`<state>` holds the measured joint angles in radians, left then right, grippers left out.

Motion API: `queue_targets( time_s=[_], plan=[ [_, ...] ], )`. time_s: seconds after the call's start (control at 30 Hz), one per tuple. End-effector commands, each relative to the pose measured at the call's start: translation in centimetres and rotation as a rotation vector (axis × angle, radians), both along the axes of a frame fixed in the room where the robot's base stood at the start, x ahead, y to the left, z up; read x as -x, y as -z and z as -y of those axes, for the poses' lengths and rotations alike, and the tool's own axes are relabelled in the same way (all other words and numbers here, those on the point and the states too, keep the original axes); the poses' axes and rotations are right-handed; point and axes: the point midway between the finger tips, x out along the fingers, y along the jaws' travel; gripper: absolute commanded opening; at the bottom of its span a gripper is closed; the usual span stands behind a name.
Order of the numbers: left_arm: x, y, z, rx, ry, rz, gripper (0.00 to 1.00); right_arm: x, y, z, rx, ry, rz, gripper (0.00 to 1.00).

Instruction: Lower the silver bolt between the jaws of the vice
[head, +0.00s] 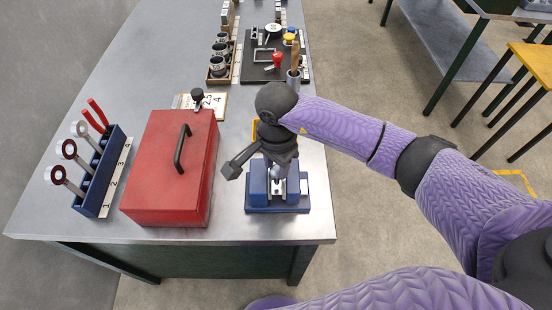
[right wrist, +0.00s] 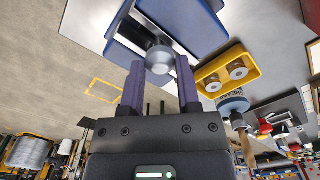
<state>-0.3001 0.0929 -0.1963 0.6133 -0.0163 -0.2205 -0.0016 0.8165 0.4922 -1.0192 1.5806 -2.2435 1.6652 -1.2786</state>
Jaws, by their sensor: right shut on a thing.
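The blue vice (head: 277,206) stands near the front right of the grey bench, its jaws at left and right of a central gap. My right gripper (head: 278,166) points down over it, shut on the silver bolt (head: 276,173). In the right wrist view the bolt's round head (right wrist: 159,60) shows between my two fingertips (right wrist: 160,78), with the blue vice (right wrist: 112,50) close beyond. I cannot tell how far the bolt's lower end reaches between the jaws. My left gripper is not in view.
A red toolbox (head: 165,190) stands left of the vice, with a blue rack (head: 104,180) of tools further left. A yellow holder (right wrist: 245,60) with round grey pieces is beside the vice. The bench's front edge is close below the vice.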

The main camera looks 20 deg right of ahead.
Motion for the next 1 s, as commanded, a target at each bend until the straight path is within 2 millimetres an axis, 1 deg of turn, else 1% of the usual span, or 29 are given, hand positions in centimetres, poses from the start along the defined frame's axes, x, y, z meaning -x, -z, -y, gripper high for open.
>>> queue_targets(
  time_s=[0.03, 0.07, 0.33, 0.37, 0.4, 0.47, 0.5, 0.53, 0.73, 0.8, 0.87, 1.0],
  plan=[
    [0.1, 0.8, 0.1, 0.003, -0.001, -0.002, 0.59, 0.0, 0.8, 0.0, 0.001, -0.001, 0.001, 0.00],
    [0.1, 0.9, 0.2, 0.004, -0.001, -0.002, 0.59, 0.0, 0.9, 0.0, 0.001, -0.001, 0.001, 0.00],
    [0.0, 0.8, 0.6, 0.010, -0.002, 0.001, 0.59, 0.0, 0.8, 0.0, 0.000, 0.000, 0.001, 0.00],
    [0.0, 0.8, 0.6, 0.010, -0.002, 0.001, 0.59, 0.0, 0.8, 0.0, 0.000, -0.001, 0.001, 0.48],
    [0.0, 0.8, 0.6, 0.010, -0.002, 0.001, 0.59, 0.0, 0.8, 0.0, 0.000, 0.000, 0.001, 0.56],
    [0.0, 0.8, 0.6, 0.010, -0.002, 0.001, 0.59, 0.0, 0.8, 0.0, 0.000, 0.000, 0.001, 0.69],
    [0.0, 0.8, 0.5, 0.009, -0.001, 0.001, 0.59, 0.0, 0.8, 0.0, 0.000, 0.000, 0.001, 0.77],
    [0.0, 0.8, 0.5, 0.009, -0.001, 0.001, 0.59, 0.0, 0.8, 0.0, 0.000, 0.000, 0.001, 0.83],
    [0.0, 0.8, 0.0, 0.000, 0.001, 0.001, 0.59, 0.0, 0.8, 0.0, 0.000, -0.001, 0.000, 0.83],
    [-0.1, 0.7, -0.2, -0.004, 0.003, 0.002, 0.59, 0.0, 0.4, 0.0, 0.000, -0.001, 0.002, 0.83],
    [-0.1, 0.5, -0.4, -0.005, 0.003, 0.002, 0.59, -0.1, -0.6, 0.0, 0.000, -0.001, 0.002, 0.83],
    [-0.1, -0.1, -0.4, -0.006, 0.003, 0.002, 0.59, -0.1, -4.4, 0.0, 0.001, -0.001, 0.006, 0.83]
  ],
)
